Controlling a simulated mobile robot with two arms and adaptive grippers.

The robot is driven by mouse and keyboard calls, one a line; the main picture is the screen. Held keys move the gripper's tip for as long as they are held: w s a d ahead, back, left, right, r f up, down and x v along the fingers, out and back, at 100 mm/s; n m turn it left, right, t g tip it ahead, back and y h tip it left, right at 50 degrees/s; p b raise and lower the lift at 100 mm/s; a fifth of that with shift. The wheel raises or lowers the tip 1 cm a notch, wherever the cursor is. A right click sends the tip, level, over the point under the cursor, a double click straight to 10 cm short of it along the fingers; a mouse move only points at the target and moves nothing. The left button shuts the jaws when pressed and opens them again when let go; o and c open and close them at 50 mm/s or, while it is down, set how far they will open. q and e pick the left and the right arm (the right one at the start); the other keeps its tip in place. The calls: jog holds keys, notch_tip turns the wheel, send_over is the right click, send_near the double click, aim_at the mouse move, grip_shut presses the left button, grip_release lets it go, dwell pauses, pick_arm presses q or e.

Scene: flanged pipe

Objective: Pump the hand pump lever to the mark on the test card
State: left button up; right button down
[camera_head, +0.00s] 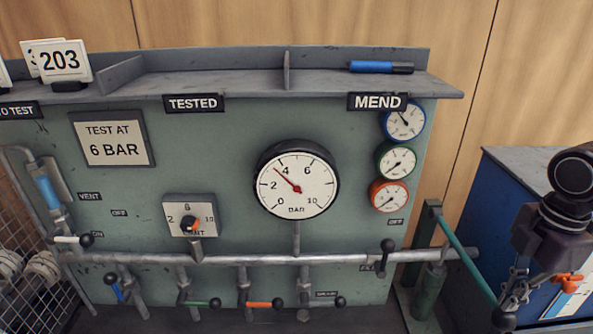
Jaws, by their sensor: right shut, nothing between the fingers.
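The test card (113,138) on the green panel reads TEST AT 6 BAR. The large round gauge (300,200) in the middle of the panel has its red needle pointing just below 4. The hand pump (428,293) stands right of the panel. Its teal lever (462,255) slopes down to the right and ends in a black knob (503,319). My right gripper (512,300) is shut and empty, pointing down close to the lever's knob end; whether it touches the lever I cannot tell. My left gripper is out of view.
Several valve handles line the pipe (335,259) below the gauge. A selector dial (190,223) sits left of it. Three small gauges (397,161) are under the MEND label. A blue marker (381,67) lies on the shelf. A blue cabinet (500,200) stands behind my right arm.

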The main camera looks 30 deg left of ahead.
notch_tip(320, 180, up, 9)
jog(key=p, duration=0.5)
jog(key=shift+r, duration=0.2)
jog(key=shift+f, duration=0.15)
dwell(0.4)
